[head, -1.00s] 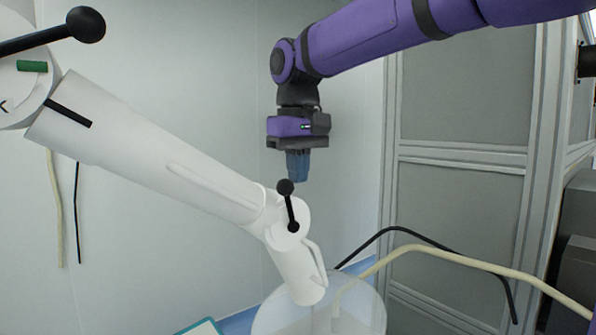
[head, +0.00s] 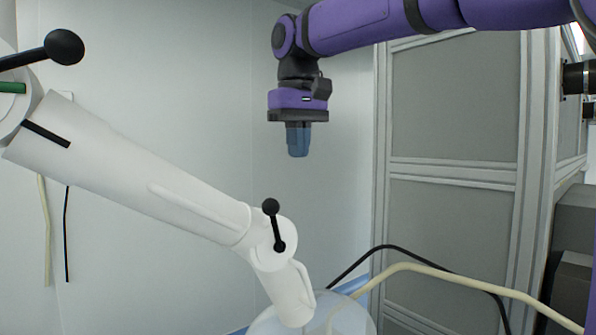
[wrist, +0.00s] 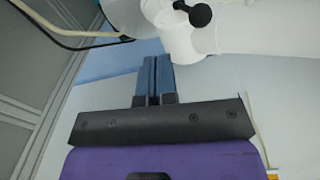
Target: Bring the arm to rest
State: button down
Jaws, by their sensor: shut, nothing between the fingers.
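My purple arm reaches in from the upper right in the head view. My gripper (head: 298,152) hangs from its end, pointing down, with blue fingers close together. In the wrist view my gripper (wrist: 154,62) shows its two blue fingers side by side, shut with nothing between them. It hangs in the air, apart from the white jointed pipe (head: 170,195) that stands left of and below it in the head view. In the wrist view the white pipe (wrist: 245,32) lies beyond the fingertips.
The white pipe has black ball-ended levers (head: 64,47) and ends at a translucent round vessel (head: 345,318) at the bottom. A cream hose (head: 455,277) and a black hose (head: 425,258) run right. A grey framed cabinet (head: 455,110) stands right. The air around the gripper is clear.

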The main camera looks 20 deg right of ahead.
notch_tip(320, 180, up, 5)
jog(key=s+d+f+t, duration=0.1)
jog(key=s+d+f, duration=0.2)
jog(key=s+f, duration=0.4)
jog(key=s+d+f+m+t, duration=0.1)
jog(key=s+d+f+t, duration=0.1)
jog(key=s+d+f, duration=0.2)
jog(key=s+d+f+m+t, duration=0.1)
jog(key=s+d+f, duration=0.3)
jog(key=s+f, duration=0.5)
notch_tip(320, 180, down, 5)
jog(key=shift+s+f+t, duration=0.1)
jog(key=shift+s+t, duration=0.3)
